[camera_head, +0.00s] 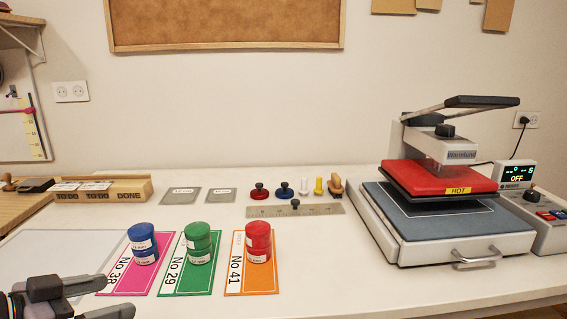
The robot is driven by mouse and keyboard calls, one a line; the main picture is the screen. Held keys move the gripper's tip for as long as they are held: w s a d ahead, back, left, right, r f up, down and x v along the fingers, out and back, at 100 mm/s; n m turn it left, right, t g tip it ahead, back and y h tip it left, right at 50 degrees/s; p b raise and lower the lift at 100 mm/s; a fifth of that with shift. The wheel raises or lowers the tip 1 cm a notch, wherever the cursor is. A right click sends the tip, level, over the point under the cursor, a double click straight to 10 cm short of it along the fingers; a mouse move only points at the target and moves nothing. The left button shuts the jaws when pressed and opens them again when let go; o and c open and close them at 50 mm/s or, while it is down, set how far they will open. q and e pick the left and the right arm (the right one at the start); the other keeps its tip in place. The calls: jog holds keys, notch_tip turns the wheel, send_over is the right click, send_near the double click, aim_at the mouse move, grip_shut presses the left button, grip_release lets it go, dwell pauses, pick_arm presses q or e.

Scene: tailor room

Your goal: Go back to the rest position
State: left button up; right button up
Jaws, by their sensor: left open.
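My left gripper (122,297) shows at the bottom left corner of the head view. Its fingers point right and stand apart, with nothing between them. My right gripper is not in the head view.
On the white table (335,274) stand blue, green and red tins (258,239) stacked on pink, green and orange cards (251,279). A heat press (440,175) stands at the right. A ruler (295,211) and several stamps lie behind. The front middle is clear.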

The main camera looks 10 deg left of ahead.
pick_arm(q)
jog(key=s+d+f+n+g+y, duration=0.1)
jog(key=s+d+f+g, duration=0.15)
jog(key=f, duration=0.45)
jog(key=s+d+f+n+g+y, duration=0.1)
jog(key=d+f+g+y, duration=0.15)
jog(key=f, duration=0.45)
jog(key=s+d+f+n+g+y, duration=0.1)
jog(key=s+d+f+g, duration=0.1)
jog(key=s+d+f, duration=0.3)
jog(key=s+d+f+g+y, duration=0.1)
jog(key=s+f, duration=0.3)
jog(key=s, duration=0.2)
jog(key=w+d+f+t+h+p, duration=0.2)
jog(key=w+f+t+p, duration=0.2)
jog(key=w+t, duration=0.2)
jog(key=shift+f+t, duration=0.3)
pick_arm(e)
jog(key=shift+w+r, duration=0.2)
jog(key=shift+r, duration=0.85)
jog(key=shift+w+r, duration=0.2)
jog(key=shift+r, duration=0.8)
pick_arm(q)
jog(key=shift+d, duration=0.1)
